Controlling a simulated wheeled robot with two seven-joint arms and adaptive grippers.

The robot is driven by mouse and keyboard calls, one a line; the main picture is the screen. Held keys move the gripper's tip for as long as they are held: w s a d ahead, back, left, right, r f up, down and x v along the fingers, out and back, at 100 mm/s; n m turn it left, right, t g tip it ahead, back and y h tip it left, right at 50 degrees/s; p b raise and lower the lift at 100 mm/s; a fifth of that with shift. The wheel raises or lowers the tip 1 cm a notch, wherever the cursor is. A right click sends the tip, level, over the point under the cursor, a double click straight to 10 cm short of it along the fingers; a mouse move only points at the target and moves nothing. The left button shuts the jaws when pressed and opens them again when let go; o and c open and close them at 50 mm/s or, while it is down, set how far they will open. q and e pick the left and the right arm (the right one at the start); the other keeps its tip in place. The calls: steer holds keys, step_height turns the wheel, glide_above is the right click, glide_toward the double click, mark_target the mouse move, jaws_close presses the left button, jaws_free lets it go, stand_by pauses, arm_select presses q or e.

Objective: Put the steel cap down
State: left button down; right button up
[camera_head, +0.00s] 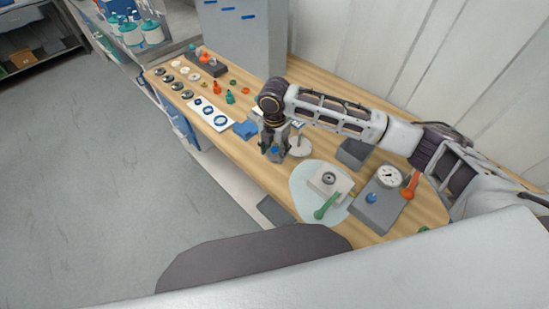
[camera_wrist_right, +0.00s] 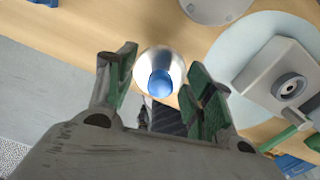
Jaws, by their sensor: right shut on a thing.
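My right gripper (camera_head: 272,152) hangs over the table's front half in the head view, and its green-padded fingers (camera_wrist_right: 163,84) show in the wrist view. It is shut on the steel cap (camera_wrist_right: 153,56), a shiny round piece with a blue knob (camera_wrist_right: 160,82) between the fingers. In the head view the fingers mostly hide the cap; a bit of blue shows between them. Whether the cap touches the table is unclear. My left gripper is not in view.
A round grey disc with a post (camera_head: 299,147) stands just right of the gripper. A pale round mat (camera_head: 301,193) carries a grey block (camera_head: 326,182) with a green handle (camera_head: 326,206). A gauge box (camera_head: 377,211) stands farther right. Several dark discs and a ring tray (camera_head: 217,122) lie left.

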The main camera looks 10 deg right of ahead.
mark_target(274, 155)
steer(key=shift+f, duration=2.5)
steer(key=shift+f, duration=0.1)
steer(key=o, duration=1.1)
steer(key=shift+o, duration=0.2)
steer(key=shift+r+b, duration=0.3)
steer(key=shift+r, duration=5.85)
